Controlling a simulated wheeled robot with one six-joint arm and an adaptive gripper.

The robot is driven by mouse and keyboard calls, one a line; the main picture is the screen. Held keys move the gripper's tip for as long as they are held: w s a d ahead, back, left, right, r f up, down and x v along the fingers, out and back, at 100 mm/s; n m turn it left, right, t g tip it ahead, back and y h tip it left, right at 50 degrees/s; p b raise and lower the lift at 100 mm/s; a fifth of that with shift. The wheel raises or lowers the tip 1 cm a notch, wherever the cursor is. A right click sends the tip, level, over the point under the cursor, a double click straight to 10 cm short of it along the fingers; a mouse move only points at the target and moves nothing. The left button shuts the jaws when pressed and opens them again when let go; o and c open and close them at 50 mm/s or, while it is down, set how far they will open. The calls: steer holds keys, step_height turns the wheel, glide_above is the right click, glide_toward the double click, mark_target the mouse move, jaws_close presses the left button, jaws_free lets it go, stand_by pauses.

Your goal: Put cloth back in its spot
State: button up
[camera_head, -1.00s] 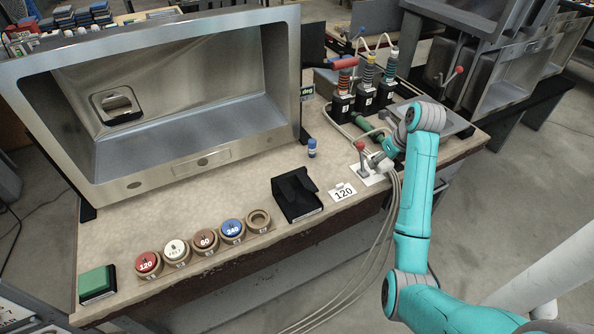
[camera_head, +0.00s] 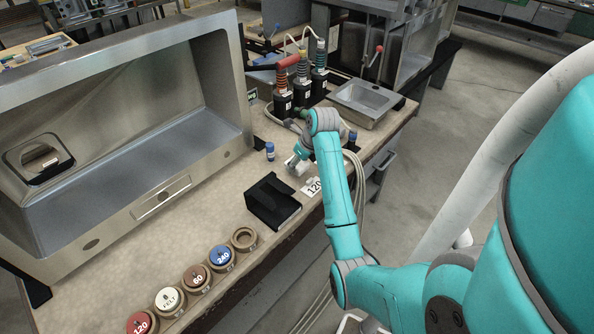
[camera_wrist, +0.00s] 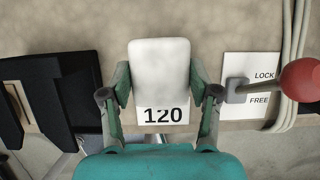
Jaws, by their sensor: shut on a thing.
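My gripper (camera_wrist: 160,98) is shut on a white, round-cornered pad, which I take to be the cloth (camera_wrist: 160,66). The cloth sits between both fingers, in front of a white card marked 120 (camera_wrist: 163,116) in the wrist view. In the head view my gripper (camera_head: 296,163) is low over the bench, just behind the 120 card (camera_head: 313,187), with a small pale part of the cloth at its tip. I cannot tell whether the cloth touches the bench.
A black open holder (camera_head: 272,200) stands left of the card. A blue-capped bottle (camera_head: 270,152) is behind it. A red-knobbed lever (camera_wrist: 298,80) stands beside a LOCK/FREE plate (camera_wrist: 250,68). Several round pucks, including blue 240 (camera_head: 222,256), line the front edge near an empty ring (camera_head: 244,238).

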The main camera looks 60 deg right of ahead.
mark_target(298, 170)
steer(key=shift+f, duration=1.9)
steer(key=o, duration=1.1)
steer(key=shift+f, duration=0.1)
